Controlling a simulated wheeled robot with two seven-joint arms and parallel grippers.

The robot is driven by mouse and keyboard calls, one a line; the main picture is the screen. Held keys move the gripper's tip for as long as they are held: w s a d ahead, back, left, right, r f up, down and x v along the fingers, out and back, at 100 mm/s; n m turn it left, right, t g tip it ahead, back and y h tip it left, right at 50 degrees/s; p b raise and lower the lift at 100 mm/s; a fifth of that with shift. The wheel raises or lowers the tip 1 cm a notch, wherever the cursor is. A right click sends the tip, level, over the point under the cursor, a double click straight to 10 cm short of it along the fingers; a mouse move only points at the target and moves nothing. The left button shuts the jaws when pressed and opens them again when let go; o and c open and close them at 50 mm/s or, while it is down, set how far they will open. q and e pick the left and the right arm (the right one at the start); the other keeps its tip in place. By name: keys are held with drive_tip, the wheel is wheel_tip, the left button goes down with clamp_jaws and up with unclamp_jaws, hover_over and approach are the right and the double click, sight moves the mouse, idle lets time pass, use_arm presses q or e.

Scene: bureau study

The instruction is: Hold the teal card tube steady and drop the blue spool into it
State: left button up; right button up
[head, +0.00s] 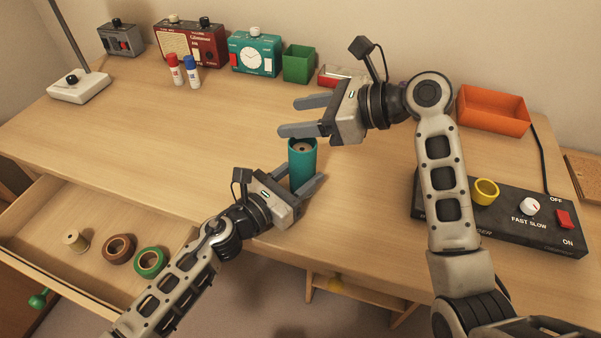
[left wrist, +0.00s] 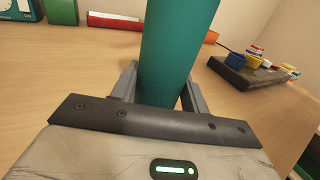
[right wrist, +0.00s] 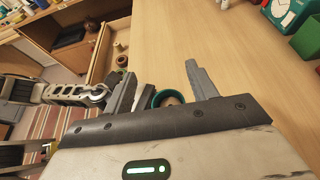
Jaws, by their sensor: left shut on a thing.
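The teal card tube (head: 302,174) stands upright near the desk's front edge. My left gripper (head: 300,184) is shut around its side; the tube also rises between the fingers in the left wrist view (left wrist: 178,50). Inside the tube's mouth a pale brown round end with a dark centre shows, like the end of a spool (head: 302,148). Its blue part is hidden, so I cannot tell its colour. My right gripper (head: 291,117) is open and empty, just above and behind the tube's mouth. In the right wrist view the tube's rim (right wrist: 158,97) shows between its fingers.
An open drawer at the front left holds a beige spool (head: 75,241), a brown tape roll (head: 120,249) and a green one (head: 150,262). Boxes and a teal clock (head: 254,55) line the back. A black control box (head: 500,215) lies right. The desk's left middle is clear.

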drive_tip(key=v, duration=1.2)
drive_tip(key=shift+r, duration=0.15)
use_arm(q)
drive_tip(key=o, duration=1.1)
drive_tip(key=shift+c, duration=0.2)
drive_tip(key=v, duration=1.2)
drive_tip(key=shift+s, duration=0.1)
use_arm(e)
drive_tip(key=shift+s, duration=0.1)
